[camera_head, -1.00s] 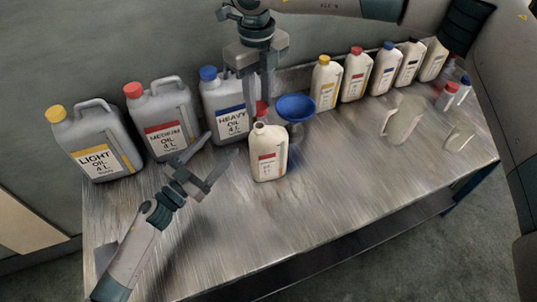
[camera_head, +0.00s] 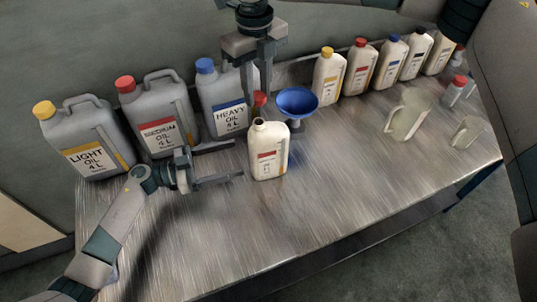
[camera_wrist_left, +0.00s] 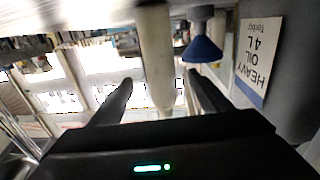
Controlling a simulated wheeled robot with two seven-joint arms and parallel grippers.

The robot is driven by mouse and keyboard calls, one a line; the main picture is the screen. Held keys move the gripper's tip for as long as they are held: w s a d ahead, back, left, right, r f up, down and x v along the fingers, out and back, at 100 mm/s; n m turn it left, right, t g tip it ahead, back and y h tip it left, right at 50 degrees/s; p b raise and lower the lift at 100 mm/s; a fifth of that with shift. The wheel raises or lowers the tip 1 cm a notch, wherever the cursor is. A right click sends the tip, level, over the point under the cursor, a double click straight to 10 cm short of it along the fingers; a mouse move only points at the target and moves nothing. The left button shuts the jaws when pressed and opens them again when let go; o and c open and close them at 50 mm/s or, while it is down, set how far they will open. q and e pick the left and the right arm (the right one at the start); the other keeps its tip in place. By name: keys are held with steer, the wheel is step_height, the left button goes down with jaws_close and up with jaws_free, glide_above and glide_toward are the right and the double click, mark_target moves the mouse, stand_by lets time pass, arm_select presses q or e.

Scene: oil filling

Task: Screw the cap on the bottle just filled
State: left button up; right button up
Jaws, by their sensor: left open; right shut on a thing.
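The cream bottle with a red label (camera_head: 268,152) stands upright and open-mouthed near the middle of the bench. My right gripper (camera_head: 262,95) points down over it, shut on a red cap (camera_head: 259,98). The cap is just above the bottle's mouth; a small gap shows. My left gripper (camera_head: 236,161) is open left of the bottle, its fingers level and pointing at it. In the left wrist view, the upside-down bottle (camera_wrist_left: 155,55) lies ahead between the two fingers (camera_wrist_left: 160,95), apparently not touched.
A blue funnel (camera_head: 297,102) stands right behind the bottle. Grey jugs of light (camera_head: 88,140), medium (camera_head: 157,115) and heavy oil (camera_head: 222,98) line the back left. Several capped bottles (camera_head: 357,72) stand back right, with clear jugs (camera_head: 407,118) before them. The front bench is bare.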

mark_target(269, 149)
arm_select(q)
steer(key=shift+d, duration=0.15)
steer(key=x, duration=1.1)
steer(key=shift+w+d, duration=0.2)
steer(key=shift+d, duration=0.15)
steer(key=c, duration=1.6)
arm_select(e)
steer(key=shift+f, duration=2.5)
steer(key=shift+f, duration=0.1)
steer(key=shift+f, duration=0.8)
steer(key=shift+f, duration=0.55)
